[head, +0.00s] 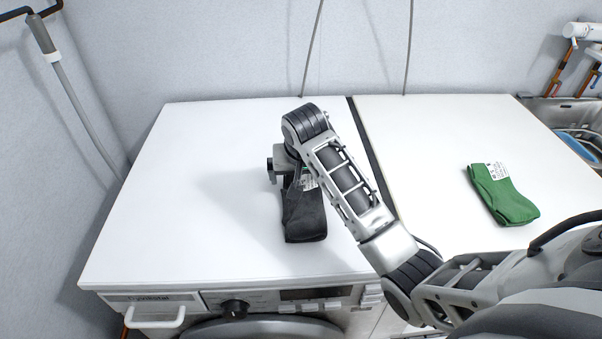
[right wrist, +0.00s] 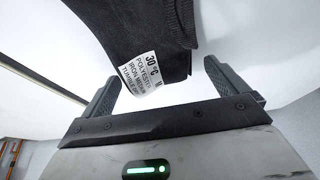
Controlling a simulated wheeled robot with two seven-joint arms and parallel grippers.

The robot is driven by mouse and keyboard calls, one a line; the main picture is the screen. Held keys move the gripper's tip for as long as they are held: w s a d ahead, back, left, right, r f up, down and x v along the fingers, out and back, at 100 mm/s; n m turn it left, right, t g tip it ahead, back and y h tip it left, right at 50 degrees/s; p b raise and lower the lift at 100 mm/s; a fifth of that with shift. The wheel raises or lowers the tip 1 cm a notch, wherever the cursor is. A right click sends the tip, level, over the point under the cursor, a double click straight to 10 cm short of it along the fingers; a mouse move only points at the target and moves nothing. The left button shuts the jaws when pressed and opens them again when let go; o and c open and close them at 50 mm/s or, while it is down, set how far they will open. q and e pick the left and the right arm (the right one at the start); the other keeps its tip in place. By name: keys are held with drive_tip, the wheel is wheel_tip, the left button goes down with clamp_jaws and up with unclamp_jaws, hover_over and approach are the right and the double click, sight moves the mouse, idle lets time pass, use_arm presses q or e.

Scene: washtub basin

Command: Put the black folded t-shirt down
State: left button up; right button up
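The black folded t-shirt (head: 305,213) is on the white top of the left washing machine (head: 190,200), near the middle. It shows no clear gap to the surface. My right gripper (head: 279,168) is at the shirt's far end, partly hidden by my arm. In the right wrist view, the fingers of this gripper (right wrist: 163,84) are wide apart. The shirt's labelled end (right wrist: 150,40) lies between and beyond them, with a gap visible to the right finger. My left gripper is not in view.
A green folded garment (head: 502,194) with a white label lies on the right-hand white top (head: 430,130). A dark gap separates the two tops. A sink (head: 575,115) with a tap is at the far right. The left top is clear around the shirt.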

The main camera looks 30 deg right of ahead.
drive_tip(key=v, duration=0.9)
drive_tip(key=shift+w+a+r, duration=0.1)
drive_tip(key=shift+w+a, duration=0.05)
drive_tip(key=shift+w, duration=0.2)
drive_tip(key=shift+s+a+r, duration=0.1)
drive_tip(key=shift+s+r, duration=0.25)
drive_tip(key=shift+s, duration=0.1)
drive_tip(key=shift+v, duration=1.1)
drive_tip(key=shift+d, duration=0.2)
